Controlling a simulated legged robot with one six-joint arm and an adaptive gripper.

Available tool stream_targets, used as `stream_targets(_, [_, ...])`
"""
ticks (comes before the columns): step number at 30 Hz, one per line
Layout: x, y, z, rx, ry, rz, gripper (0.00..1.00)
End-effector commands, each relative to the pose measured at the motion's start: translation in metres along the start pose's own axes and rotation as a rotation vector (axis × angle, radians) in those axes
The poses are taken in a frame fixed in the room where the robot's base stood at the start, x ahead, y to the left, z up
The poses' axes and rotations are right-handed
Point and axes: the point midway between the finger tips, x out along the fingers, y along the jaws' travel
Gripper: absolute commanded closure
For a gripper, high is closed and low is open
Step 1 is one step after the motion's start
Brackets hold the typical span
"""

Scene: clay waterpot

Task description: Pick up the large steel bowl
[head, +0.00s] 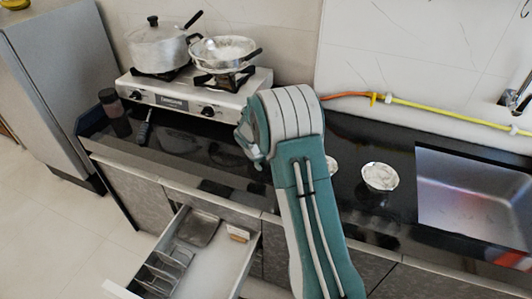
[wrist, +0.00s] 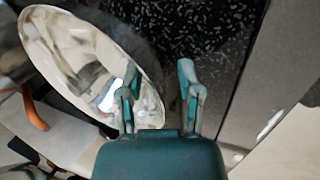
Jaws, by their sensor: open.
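The large steel bowl (wrist: 85,50) fills the left of the wrist view, shiny, with a thin pale rim. My gripper (wrist: 158,80) is open and empty. Its left finger overlaps the bowl in the picture, and its right finger is outside the rim over the dark counter. The bowl's right rim shows between the fingers; I cannot tell whether they touch it. A shiny bowl (head: 381,177) stands right of my arm, and another (head: 331,166) is partly hidden behind the arm. I cannot tell which is the wrist view's bowl.
A stove (head: 180,95) at the back left holds a lidded pot (head: 157,48) and a pan (head: 224,50). A sink (head: 470,195) is at the right. An open drawer (head: 205,255) juts out below the counter. A yellow hose (head: 450,114) runs along the wall.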

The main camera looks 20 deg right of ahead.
Motion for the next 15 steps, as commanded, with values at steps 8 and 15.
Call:
stream_targets(8, [0.0041,-0.0005,-0.0007,-0.001,-0.001,0.002,0.54])
stream_targets(15, [0.0031,-0.0022,-0.0025,-0.002,-0.003,0.004,1.00])
